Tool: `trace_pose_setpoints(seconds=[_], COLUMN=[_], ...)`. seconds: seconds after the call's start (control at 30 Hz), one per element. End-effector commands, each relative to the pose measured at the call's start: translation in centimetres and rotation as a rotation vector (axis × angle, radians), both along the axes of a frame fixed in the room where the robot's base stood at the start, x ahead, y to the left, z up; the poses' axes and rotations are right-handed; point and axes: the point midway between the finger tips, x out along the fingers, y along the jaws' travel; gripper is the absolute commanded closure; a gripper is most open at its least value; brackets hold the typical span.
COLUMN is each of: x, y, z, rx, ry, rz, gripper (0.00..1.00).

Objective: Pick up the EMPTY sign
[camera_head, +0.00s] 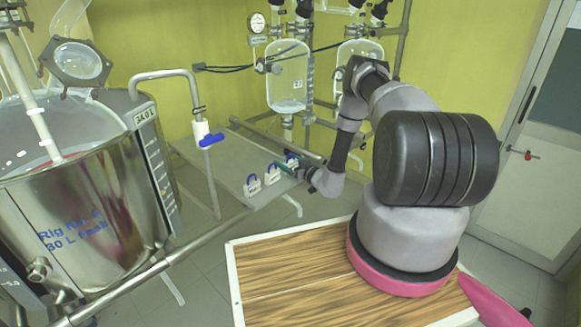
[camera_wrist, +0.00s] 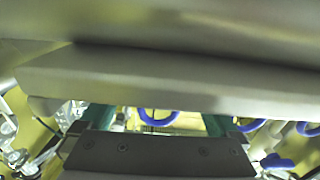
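Three small white signs with blue loop handles stand in a row on a grey metal shelf (camera_head: 236,160) in the head view: a left one (camera_head: 253,186), a middle one (camera_head: 272,176) and a right one (camera_head: 291,160). Their lettering is too small to read, so I cannot tell which is the EMPTY sign. My gripper (camera_head: 287,169) is at the right end of the row, close to the right sign and partly covering it. In the wrist view, its teal fingers stand apart, with a blue loop (camera_wrist: 158,119) showing between them. I cannot tell whether they touch it.
A steel reactor tank (camera_head: 95,205) stands left of the shelf. A vertical pipe with a blue-handled valve (camera_head: 211,140) rises beside the shelf. Glass vessels (camera_head: 287,80) stand behind. Another blue loop (camera_wrist: 250,125) lies right of my fingers in the wrist view.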

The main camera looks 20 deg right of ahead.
Motion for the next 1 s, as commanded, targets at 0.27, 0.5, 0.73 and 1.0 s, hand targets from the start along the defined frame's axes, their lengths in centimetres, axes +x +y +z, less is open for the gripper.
trace_pose_setpoints(seconds=[0.27,0.5,0.73,1.0], x=[0.0,0.0,0.0,0.0], y=[0.0,-0.1,-0.1,0.0], z=[0.0,1.0,5.6,9.5], rx=[0.000,0.001,0.000,0.000], ry=[0.000,-0.002,-0.002,0.000], rz=[0.000,-0.001,0.000,0.000], gripper=[0.74,0.74,0.74,0.74])
